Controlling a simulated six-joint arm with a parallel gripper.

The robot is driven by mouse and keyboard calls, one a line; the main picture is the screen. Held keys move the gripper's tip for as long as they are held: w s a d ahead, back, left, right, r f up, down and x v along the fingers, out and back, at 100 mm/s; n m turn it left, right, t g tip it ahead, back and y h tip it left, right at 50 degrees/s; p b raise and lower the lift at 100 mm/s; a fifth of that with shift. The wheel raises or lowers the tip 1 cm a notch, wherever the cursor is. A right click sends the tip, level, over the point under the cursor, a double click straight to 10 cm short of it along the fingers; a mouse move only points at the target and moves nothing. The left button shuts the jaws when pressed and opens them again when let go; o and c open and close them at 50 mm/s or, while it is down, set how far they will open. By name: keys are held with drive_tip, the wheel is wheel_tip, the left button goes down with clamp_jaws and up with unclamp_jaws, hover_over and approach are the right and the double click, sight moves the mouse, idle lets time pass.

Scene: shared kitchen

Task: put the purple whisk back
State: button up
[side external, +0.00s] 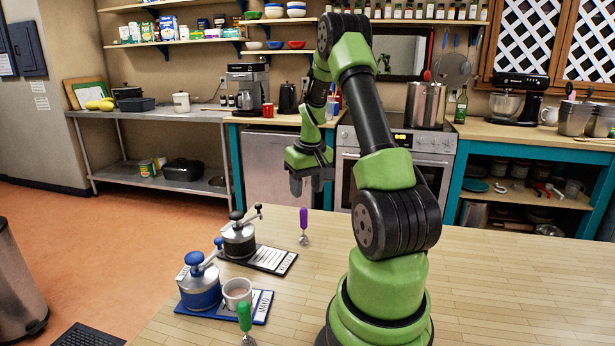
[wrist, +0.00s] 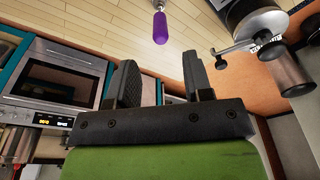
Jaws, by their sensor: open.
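The purple whisk (side external: 304,221) stands on the wooden table near its far edge, purple handle up and metal head down. Its handle also shows at the top of the wrist view (wrist: 160,27), ahead of the fingertips. My gripper (side external: 309,187) is open and empty, raised beyond the whisk near the table's far edge. In the wrist view its two dark fingers (wrist: 160,82) are apart with nothing between them. A dark tray (side external: 272,259) with a label strip lies left of the whisk and holds a black-topped grinder (side external: 238,238).
A blue tray (side external: 262,308) nearer the front holds a blue grinder (side external: 199,284) and a cup (side external: 237,291). A green-handled whisk (side external: 244,317) stands by it at the front. The table between the purple whisk and the trays is clear. An oven (side external: 410,150) stands beyond.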

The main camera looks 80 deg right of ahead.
drive_tip(key=w+a+r+n+t, duration=0.2)
drive_tip(key=w+a+r, duration=0.3)
drive_tip(key=a+r, duration=0.85)
drive_tip(key=s+a+r+n+t+y, duration=0.1)
drive_tip(key=s+a, duration=0.3)
drive_tip(key=a, duration=0.5)
drive_tip(key=s+a+r+n+t+y, duration=0.2)
drive_tip(key=s+a+t, duration=0.1)
drive_tip(key=a, duration=0.7)
drive_tip(key=shift+s+r, duration=0.15)
drive_tip(key=shift+s, duration=0.55)
